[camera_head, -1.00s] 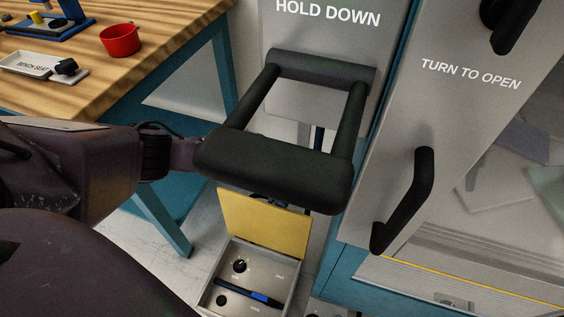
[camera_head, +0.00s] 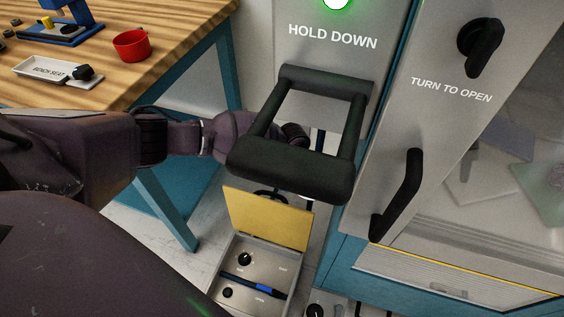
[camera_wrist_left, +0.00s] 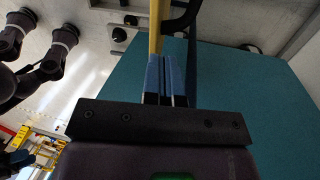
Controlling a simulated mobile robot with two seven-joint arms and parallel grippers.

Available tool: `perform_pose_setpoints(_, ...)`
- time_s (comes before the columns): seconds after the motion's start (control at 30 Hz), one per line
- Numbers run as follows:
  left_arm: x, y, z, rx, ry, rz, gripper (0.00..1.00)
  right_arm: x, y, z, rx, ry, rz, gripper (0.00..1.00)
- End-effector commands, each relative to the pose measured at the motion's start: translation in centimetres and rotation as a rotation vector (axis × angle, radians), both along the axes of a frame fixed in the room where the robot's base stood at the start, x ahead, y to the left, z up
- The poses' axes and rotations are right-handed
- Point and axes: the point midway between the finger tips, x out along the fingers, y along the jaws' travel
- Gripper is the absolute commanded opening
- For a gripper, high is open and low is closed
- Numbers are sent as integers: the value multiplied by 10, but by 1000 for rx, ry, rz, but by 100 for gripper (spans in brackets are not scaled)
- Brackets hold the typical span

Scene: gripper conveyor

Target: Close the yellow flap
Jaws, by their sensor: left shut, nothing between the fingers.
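The yellow flap (camera_head: 268,217) stands raised at the back edge of a small grey box (camera_head: 232,250) in the head view. The box's panel with black knobs and a blue-and-black pen (camera_head: 252,288) is exposed. My left arm reaches in from the left behind the black bar handle, and its gripper is mostly hidden there. In the left wrist view my left gripper (camera_wrist_left: 166,68) is shut and empty. A narrow yellow strip (camera_wrist_left: 155,28), apparently the flap seen edge-on, lies just beyond the fingertips; contact cannot be told.
The black bar handle (camera_head: 289,178) under "HOLD DOWN" overhangs the flap. A cabinet door with a black handle (camera_head: 398,197) stands at right. A wooden workbench (camera_head: 185,35) with a red bowl (camera_head: 131,45) and white tray (camera_head: 55,72) is at upper left.

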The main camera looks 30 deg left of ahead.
Motion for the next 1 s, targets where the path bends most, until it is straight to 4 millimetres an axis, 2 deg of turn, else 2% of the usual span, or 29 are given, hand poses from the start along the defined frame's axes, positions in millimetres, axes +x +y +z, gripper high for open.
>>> perform_pose_setpoints(0.03, 3, 0, 18, 0, -11, 1, 0, 0, -1, 5, 5, -3, -8, 43)
perform_pose_setpoints(0.1, 3, 0, 33, 0, -11, 1, 0, -2, -2, 5, 12, 5, -18, 43)
perform_pose_setpoints(0.5, 1, 0, 102, -1, -6, 0, 0, -12, -7, 6, 43, 35, -61, 43)
perform_pose_setpoints(0.63, 0, 0, 113, -2, -2, 0, 0, -14, -8, 5, 47, 43, -68, 43)
perform_pose_setpoints(0.83, -1, 0, 118, 0, 3, 0, 0, -15, -7, 4, 54, 45, -72, 43)
perform_pose_setpoints(0.93, 2, 2, 111, 0, 10, 2, 0, -15, -7, 2, 52, 44, -68, 43)
perform_pose_setpoints(1.0, 7, 6, 99, 1, 23, 5, 0, -15, -6, -3, 49, 42, -63, 43)
